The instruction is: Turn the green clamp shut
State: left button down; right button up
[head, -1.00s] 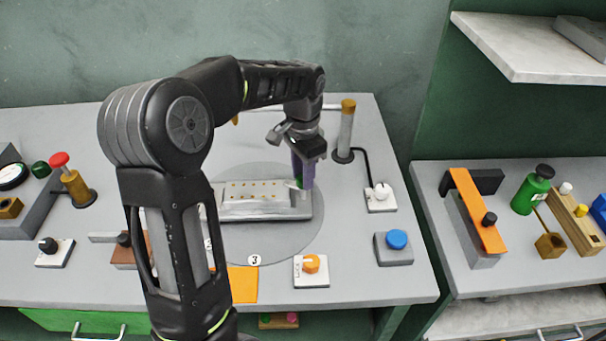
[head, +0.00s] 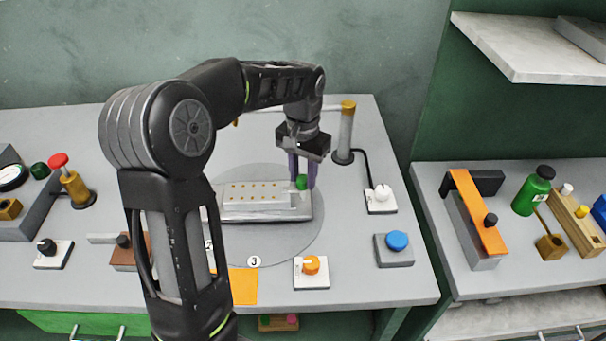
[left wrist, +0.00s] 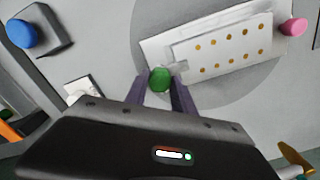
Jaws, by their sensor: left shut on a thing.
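The green clamp (head: 302,182) is a round green knob at the right end of a pale metal press plate (head: 265,213). In the left wrist view the clamp (left wrist: 160,79) shows between the purple fingers, with a short grey piece beside it reaching over the plate's edge. My left gripper (head: 302,178) points down from above and is shut on the green knob, one finger on each side. The plate (left wrist: 215,47) carries rows of brass dots. A pink knob (left wrist: 293,27) stands at the plate's other end. My right gripper is not in view.
The plate lies on a round grey disc (head: 270,250). A brass-topped post (head: 345,135) stands close behind the gripper. To the right are a white switch (head: 381,197), a blue button (head: 397,241) and an orange knob (head: 312,265). My left arm covers the plate's left part.

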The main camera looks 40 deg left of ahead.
aim_at(303, 178)
pick_arm(q)
jog(key=c, duration=1.1)
grip_release()
jog(key=shift+o, duration=0.2)
jog(key=shift+r+b, duration=0.35)
jog(key=shift+r, duration=3.6)
jog(key=shift+f, duration=0.1)
